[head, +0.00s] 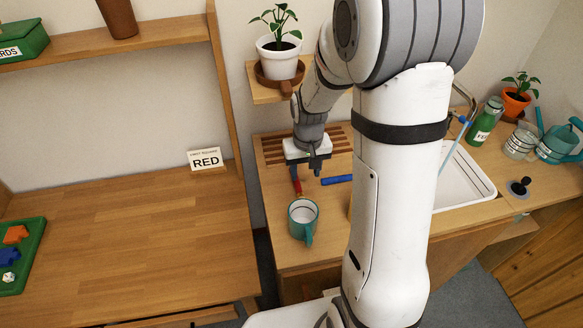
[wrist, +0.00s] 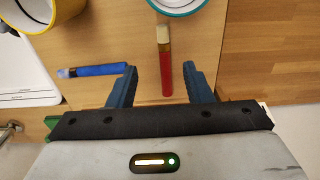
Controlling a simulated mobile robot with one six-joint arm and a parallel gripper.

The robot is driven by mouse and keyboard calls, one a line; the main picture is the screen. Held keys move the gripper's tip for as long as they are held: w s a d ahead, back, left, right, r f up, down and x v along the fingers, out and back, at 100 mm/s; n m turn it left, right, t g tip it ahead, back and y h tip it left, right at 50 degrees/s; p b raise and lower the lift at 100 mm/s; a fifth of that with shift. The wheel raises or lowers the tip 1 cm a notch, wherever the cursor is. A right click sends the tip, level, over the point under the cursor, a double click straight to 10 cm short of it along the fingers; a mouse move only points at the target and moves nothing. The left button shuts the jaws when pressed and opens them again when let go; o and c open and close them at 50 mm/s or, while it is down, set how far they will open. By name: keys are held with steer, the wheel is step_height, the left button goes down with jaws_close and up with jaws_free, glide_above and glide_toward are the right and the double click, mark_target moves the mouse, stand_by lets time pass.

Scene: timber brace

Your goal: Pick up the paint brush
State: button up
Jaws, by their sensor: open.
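The paint brush, with a red handle (wrist: 166,75) and a tan end, lies on the wooden counter. In the wrist view it lies between my gripper's (wrist: 161,68) two fingertips, with a gap on each side. The fingers are open and hold nothing. In the head view my gripper (head: 308,170) points down over the counter, and the red brush (head: 296,181) shows just below and left of it. How high the fingertips are above the brush is hard to tell.
A blue stick-like item (head: 337,180) lies right of the brush, close to one finger in the wrist view (wrist: 95,70). A teal and white mug (head: 303,217) stands in front of the brush. A slatted wooden rack (head: 272,150) is behind; a white sink (head: 465,181) is right.

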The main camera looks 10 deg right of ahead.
glide_above(301, 196)
steer(key=f, duration=0.2)
steer(key=w+f, duration=0.1)
steer(key=f, duration=0.1)
steer(key=shift+d, duration=0.4)
steer(key=f, duration=0.2)
steer(key=f+p, duration=0.1)
steer(key=f, duration=0.2)
steer(key=s+f, duration=0.1)
steer(key=f, duration=0.1)
steer(key=shift+a+f+p, duration=0.3)
jaws_close()
